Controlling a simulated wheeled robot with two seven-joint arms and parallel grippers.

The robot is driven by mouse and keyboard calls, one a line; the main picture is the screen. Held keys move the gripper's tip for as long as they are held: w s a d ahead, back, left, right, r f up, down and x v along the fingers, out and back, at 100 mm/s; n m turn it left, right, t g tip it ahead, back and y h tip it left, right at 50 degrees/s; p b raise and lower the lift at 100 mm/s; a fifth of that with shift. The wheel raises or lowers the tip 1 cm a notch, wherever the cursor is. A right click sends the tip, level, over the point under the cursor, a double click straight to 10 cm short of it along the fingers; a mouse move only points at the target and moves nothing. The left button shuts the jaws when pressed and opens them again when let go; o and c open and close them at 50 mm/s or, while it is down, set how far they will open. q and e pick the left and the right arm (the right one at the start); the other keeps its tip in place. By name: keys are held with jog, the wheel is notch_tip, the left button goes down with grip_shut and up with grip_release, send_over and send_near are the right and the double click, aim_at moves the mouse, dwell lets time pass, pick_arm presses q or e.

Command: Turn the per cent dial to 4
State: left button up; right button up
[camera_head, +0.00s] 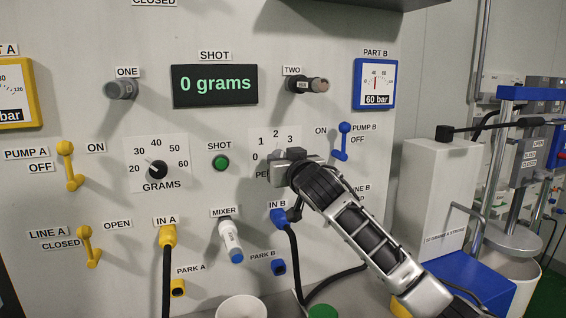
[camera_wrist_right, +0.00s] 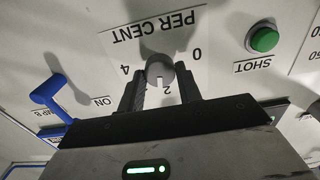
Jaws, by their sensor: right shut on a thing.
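The per cent dial (camera_wrist_right: 160,70) is a dark grey round knob on the panel, seen upside down in the right wrist view. Its scale shows 0, 2 and 4. A pale mark on the knob points close to the 2. My right gripper (camera_wrist_right: 161,80) is shut on the knob, one dark finger on each side. In the head view my right gripper (camera_head: 284,164) covers the dial and part of its scale; 0, 1, 2 and 3 still show. My left gripper is in neither view.
The green shot button (camera_head: 221,163) and grams dial (camera_head: 157,170) are left of my gripper. The blue pump B lever (camera_head: 344,141) is close on its right. The blue IN B connector (camera_head: 279,216) is below. The shot display (camera_head: 215,85) reads 0 grams.

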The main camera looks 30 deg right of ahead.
pick_arm(q)
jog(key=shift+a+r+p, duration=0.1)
jog(key=shift+p, duration=0.2)
pick_arm(e)
jog(key=shift+f+m, duration=0.1)
jog(key=shift+m, duration=7.6)
jog(key=o, duration=1)
jog(key=shift+d, duration=0.1)
jog(key=shift+s, duration=0.1)
pick_arm(q)
jog(key=b, duration=0.1)
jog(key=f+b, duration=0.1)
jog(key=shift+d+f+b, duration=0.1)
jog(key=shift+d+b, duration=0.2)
jog(key=shift+b, duration=0.05)
pick_arm(e)
jog(key=v, duration=1.6)
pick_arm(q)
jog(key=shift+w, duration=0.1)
